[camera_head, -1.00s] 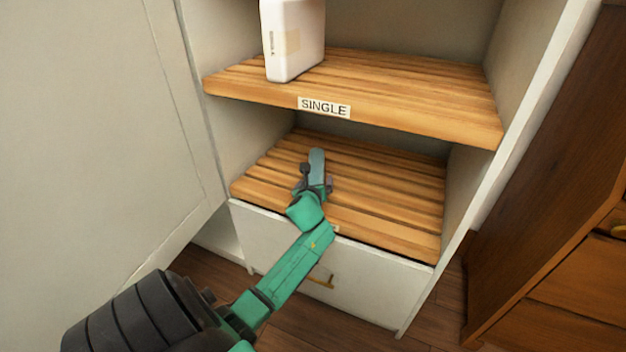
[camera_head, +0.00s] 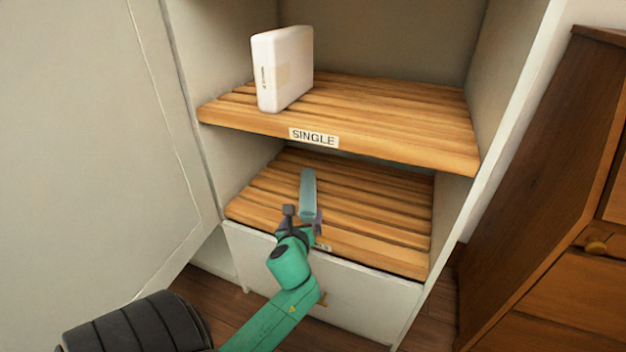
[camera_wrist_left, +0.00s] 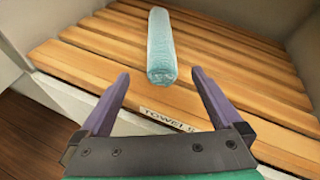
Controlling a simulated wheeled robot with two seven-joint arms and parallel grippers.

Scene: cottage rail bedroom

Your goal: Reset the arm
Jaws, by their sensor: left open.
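My left gripper (camera_head: 303,213) is open and empty, at the front edge of the lower slatted shelf (camera_head: 375,215). A teal rolled towel (camera_head: 308,190) lies on that shelf, pointing toward the back. In the left wrist view, the towel roll (camera_wrist_left: 161,48) lies just beyond my spread purple fingertips (camera_wrist_left: 160,88), with wood showing between. My right gripper is not in view.
The upper shelf (camera_head: 400,120), labelled "SINGLE" (camera_head: 313,138), overhangs the lower one and holds a white folded item (camera_head: 283,70). A white drawer (camera_head: 370,295) is below. A pale door panel (camera_head: 80,150) is at left and a brown dresser (camera_head: 545,200) at right.

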